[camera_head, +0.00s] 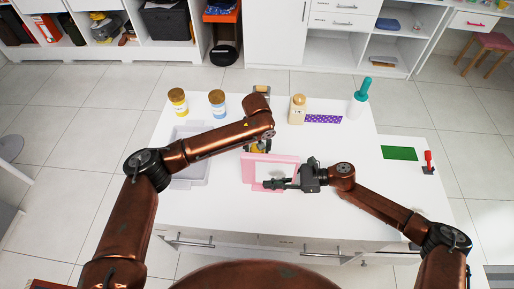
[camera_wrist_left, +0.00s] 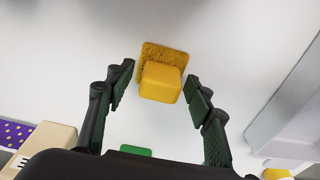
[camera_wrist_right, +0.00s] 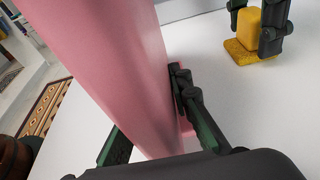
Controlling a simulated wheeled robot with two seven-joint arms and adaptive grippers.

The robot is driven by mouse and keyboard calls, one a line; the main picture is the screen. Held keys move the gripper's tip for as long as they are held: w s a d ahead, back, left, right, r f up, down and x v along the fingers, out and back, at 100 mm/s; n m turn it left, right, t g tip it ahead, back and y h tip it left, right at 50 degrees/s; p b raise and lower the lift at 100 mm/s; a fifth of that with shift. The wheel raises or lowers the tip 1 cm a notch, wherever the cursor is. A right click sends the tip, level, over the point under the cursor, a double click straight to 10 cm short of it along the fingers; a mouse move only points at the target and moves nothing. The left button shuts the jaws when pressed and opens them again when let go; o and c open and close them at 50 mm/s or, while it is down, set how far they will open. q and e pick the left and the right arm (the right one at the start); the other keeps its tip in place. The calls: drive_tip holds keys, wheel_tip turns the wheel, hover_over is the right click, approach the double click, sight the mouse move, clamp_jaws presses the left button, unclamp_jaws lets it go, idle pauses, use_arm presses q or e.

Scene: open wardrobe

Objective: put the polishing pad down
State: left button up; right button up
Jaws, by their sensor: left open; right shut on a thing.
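The polishing pad is a flat yellow pad with a yellow block grip. In the left wrist view the pad (camera_wrist_left: 161,82) lies between the open fingers of my left gripper (camera_wrist_left: 159,88), with gaps at both sides. In the right wrist view the pad (camera_wrist_right: 247,50) appears to sit on the white top, the left fingers around its grip. In the head view my left wrist mostly covers it. My right gripper (camera_head: 276,184) is shut on a pink-framed panel (camera_head: 252,172), which stands upright just in front of the pad; the panel (camera_wrist_right: 110,60) fills much of the right wrist view.
A grey tray (camera_head: 184,182) lies left on the white top (camera_head: 335,190). Behind stand a yellow jar (camera_head: 178,104), a blue jar (camera_head: 217,106), a beige bottle (camera_head: 297,112) and a teal-topped bottle (camera_head: 358,104). A green mat (camera_head: 400,153) lies right.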

use_arm(q)
drive_tip(key=r, duration=0.3)
drive_tip(key=s+r, duration=0.1)
drive_tip(key=r, duration=0.7)
drive_tip(key=shift+s+r, duration=0.15)
drive_tip(key=shift+o, duration=0.6)
drive_tip(key=shift+d+r, duration=0.1)
drive_tip(key=shift+r, duration=0.2)
drive_tip(key=f, duration=0.4)
drive_tip(key=w+f, duration=0.1)
drive_tip(key=f, duration=0.7)
drive_tip(key=shift+w, duration=0.2)
drive_tip(key=shift+c, duration=0.4)
drive_tip(key=c, duration=1.1)
drive_tip(key=shift+o, duration=0.2)
wheel_tip(320, 180, up, 10)
drive_tip(key=shift+r, duration=0.1)
